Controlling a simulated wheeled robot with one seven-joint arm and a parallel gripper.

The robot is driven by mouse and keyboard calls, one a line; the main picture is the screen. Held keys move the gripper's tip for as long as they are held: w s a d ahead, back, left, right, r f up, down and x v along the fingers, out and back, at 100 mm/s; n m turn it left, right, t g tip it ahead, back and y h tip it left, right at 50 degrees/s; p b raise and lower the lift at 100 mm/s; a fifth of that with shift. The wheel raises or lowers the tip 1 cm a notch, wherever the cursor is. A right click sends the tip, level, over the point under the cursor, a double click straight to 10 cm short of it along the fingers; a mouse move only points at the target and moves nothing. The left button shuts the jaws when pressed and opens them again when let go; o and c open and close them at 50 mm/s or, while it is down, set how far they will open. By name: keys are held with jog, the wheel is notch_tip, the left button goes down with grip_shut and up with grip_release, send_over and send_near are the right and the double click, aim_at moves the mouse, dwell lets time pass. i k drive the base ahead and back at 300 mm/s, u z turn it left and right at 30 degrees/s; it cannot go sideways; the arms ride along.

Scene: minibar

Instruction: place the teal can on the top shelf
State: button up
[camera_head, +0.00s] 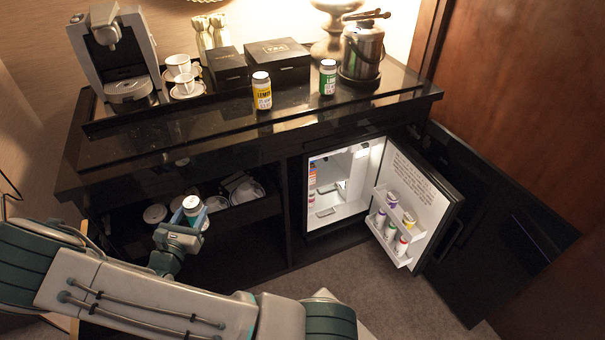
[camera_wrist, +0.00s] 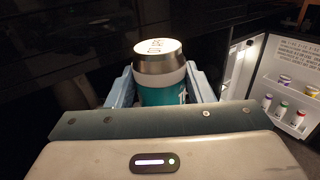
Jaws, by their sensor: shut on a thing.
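The teal can (camera_wrist: 160,72) has a silver lid and a white band. My gripper (camera_wrist: 160,88) is shut on it, with one blue-grey finger on each side. In the head view the can (camera_head: 192,207) is upright in my gripper (camera_head: 181,236), in front of the open drawer at the left of the cabinet. The minibar fridge (camera_head: 338,185) stands open to the right of my gripper. Its inside shows a white shelf and a few items at the left wall. The lower part of the can is hidden by my gripper.
The open fridge door (camera_head: 420,190) juts out at the right, with several cans in its racks. The open drawer (camera_head: 245,207) holds cups and dishes. On the counter (camera_head: 200,125) stand a yellow can (camera_head: 262,92), a green can (camera_head: 327,78), a coffee machine (camera_head: 118,55) and black boxes.

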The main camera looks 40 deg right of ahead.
aim_at(324, 176)
jog(key=k, duration=1.15)
jog(key=z, duration=0.95)
jog(key=i, duration=0.9)
jog(key=z, duration=0.25)
